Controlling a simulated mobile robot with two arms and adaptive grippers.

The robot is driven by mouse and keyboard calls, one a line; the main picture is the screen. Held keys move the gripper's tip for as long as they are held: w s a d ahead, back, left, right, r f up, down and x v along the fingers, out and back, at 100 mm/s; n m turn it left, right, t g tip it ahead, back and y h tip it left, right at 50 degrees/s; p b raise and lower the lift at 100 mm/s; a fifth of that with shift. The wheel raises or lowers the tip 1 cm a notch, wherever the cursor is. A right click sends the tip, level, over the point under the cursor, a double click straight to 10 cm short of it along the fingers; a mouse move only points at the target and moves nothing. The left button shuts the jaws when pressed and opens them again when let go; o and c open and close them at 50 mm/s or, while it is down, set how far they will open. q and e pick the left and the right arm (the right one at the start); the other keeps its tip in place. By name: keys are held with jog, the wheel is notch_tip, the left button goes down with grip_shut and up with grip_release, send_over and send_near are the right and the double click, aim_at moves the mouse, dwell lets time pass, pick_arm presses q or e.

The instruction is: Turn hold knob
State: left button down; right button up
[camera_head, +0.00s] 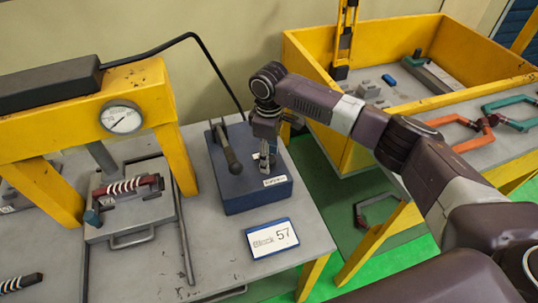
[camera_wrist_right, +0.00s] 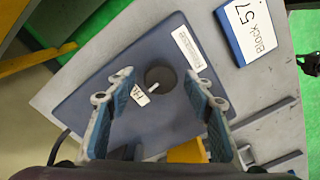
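The blue control box (camera_head: 240,196) stands on the grey bench, with a dark lever (camera_head: 229,153) on its left part. My right gripper (camera_head: 267,160) points down over the right part of this box. In the right wrist view the round dark knob (camera_wrist_right: 160,77) sits on the blue box (camera_wrist_right: 95,88), beside a small white tag (camera_wrist_right: 140,96). The open fingers of my right gripper (camera_wrist_right: 159,84) stand on either side of the knob, with gaps visible; contact is not seen. In the head view the knob is hidden by the gripper. My left gripper is not in view.
A "Block 57" sign (camera_head: 272,239) lies in front of the box. A yellow press frame (camera_head: 150,95) with a gauge (camera_head: 122,117) stands at left. A black cable runs to the box. A yellow-walled bin (camera_head: 320,75) is behind my right arm.

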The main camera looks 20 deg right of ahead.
jog(key=shift+a+r, duration=0.1)
jog(key=c, duration=1.1)
jog(key=shift+r+m+p, duration=0.2)
jog(key=shift+m+p, duration=0.3)
jog(key=shift+p, duration=0.4)
jog(key=shift+f+m, duration=0.2)
jog(key=shift+m, duration=0.1)
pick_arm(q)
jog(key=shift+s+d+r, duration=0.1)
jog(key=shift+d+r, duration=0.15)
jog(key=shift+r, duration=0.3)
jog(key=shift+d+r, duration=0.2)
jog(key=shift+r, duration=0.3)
pick_arm(e)
jog(key=o, duration=1.2)
notch_tip(320, 180, up, 12)
